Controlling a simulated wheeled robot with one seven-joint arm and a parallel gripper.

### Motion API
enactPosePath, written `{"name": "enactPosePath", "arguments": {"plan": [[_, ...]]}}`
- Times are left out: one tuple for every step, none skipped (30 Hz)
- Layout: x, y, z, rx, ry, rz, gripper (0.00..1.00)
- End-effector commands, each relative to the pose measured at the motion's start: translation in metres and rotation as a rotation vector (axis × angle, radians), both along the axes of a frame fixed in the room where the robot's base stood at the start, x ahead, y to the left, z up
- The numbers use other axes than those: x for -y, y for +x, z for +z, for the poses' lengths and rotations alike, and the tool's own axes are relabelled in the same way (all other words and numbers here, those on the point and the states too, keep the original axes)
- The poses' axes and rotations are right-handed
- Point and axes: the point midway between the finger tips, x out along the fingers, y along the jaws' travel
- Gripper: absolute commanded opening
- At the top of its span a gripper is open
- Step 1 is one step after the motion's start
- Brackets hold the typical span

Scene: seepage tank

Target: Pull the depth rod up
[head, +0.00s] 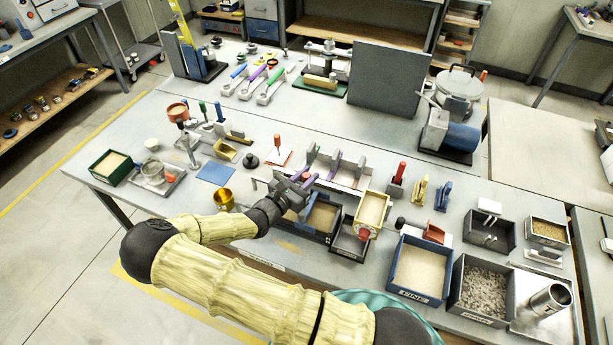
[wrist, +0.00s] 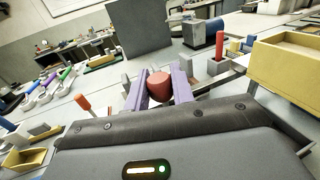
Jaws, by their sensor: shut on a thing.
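My gripper (head: 304,181) is over the long grey seepage tank (head: 345,182) at the middle of the table. In the wrist view my gripper (wrist: 160,92) has its two purple fingers closed on either side of a round red knob (wrist: 159,82). I take this knob to be the top of the depth rod. A bit of red shows between the fingers in the head view. The rod below the knob is hidden by the fingers and gripper body, so I cannot tell how far it is raised.
A yellow box (head: 373,209) stands close on the right, large in the wrist view. A red-handled block (head: 397,175) is beyond it. An orange-handled tool (head: 277,143) stands on the left. A tall dark panel (head: 388,80) rises behind. Dark trays lie below my gripper.

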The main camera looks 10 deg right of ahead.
Motion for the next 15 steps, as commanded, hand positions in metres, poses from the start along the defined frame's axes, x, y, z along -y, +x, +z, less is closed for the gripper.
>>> {"name": "enactPosePath", "arguments": {"plan": [[0.0005,0.0011,0.0053,0.01,-0.009,0.0,0.0],[0.0005,0.0013,0.0056,0.011,-0.01,0.0,0.0],[0.0006,0.0013,0.0059,0.012,-0.01,0.0,0.0],[0.0007,0.0013,0.0061,0.012,-0.01,-0.001,0.28],[0.0007,0.0014,0.0061,0.012,-0.01,-0.001,0.34],[0.0007,0.0013,0.0059,0.011,-0.009,-0.001,0.42],[0.0006,0.0012,0.0057,0.011,-0.009,-0.001,0.46],[0.0007,0.0012,0.0054,0.01,-0.009,-0.001,0.46],[0.0006,0.0011,0.005,0.009,-0.008,-0.001,0.46],[0.0007,0.001,0.0048,0.009,-0.008,-0.001,0.46],[0.0006,0.001,0.0046,0.009,-0.008,-0.001,0.46],[0.0006,0.0009,0.0043,0.009,-0.007,-0.001,0.46],[0.0007,0.0009,0.0042,0.009,-0.007,-0.001,0.46],[0.0006,0.0008,0.004,0.007,-0.007,-0.001,0.46],[0.0003,0.0006,0.0038,0.007,-0.007,-0.001,0.46]]}}
